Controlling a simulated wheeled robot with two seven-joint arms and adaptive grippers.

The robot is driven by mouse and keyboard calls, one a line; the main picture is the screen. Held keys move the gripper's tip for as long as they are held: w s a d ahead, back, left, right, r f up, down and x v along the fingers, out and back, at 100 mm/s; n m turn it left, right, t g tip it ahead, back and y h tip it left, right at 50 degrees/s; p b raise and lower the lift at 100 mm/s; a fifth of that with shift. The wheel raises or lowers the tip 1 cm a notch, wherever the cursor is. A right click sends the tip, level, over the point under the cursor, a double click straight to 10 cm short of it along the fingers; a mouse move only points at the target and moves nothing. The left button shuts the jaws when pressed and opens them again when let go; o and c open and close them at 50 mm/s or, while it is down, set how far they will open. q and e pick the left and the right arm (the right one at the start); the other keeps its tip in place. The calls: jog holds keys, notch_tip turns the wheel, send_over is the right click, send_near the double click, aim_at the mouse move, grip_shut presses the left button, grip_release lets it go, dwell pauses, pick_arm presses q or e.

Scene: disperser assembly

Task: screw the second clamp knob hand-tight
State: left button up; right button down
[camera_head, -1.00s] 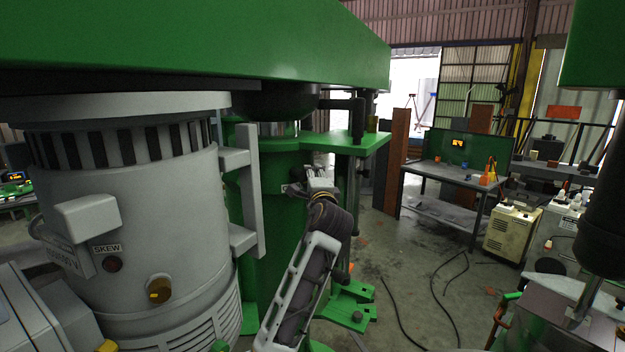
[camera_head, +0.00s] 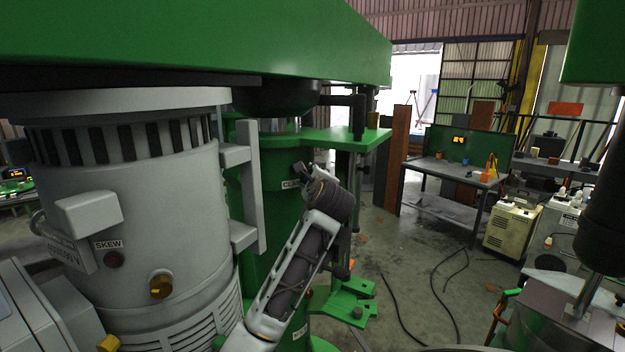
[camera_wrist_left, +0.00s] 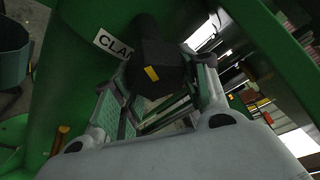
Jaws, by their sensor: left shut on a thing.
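The black clamp knob (camera_wrist_left: 157,68) has a yellow mark on its face and sits on the green column next to a white label that begins "CLA" (camera_wrist_left: 112,45). My left gripper (camera_wrist_left: 163,70) has one finger on each side of the knob and is shut on it. In the head view my left arm rises in front of the green column (camera_head: 253,195), and its wrist hides most of the gripper and the knob. My right gripper is not in view.
A large grey motor housing (camera_head: 135,230) with a "SKEW" label stands close on the left. A green beam (camera_head: 200,40) spans overhead. A green bracket (camera_head: 345,138) juts out right of the column. A workbench (camera_head: 455,172) stands farther back, with open floor and cables before it.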

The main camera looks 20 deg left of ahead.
pick_arm(q)
jog(key=shift+f, duration=0.2)
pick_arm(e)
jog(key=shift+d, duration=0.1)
pick_arm(q)
jog(key=o, duration=0.9)
jog(key=shift+d, duration=0.1)
jog(key=shift+o, duration=0.6)
jog(key=shift+r, duration=0.1)
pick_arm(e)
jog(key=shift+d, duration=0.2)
pick_arm(q)
jog(key=shift+s, duration=0.15)
jog(key=v, duration=1.1)
jog(key=shift+s+d, duration=0.2)
jog(key=shift+s, duration=0.1)
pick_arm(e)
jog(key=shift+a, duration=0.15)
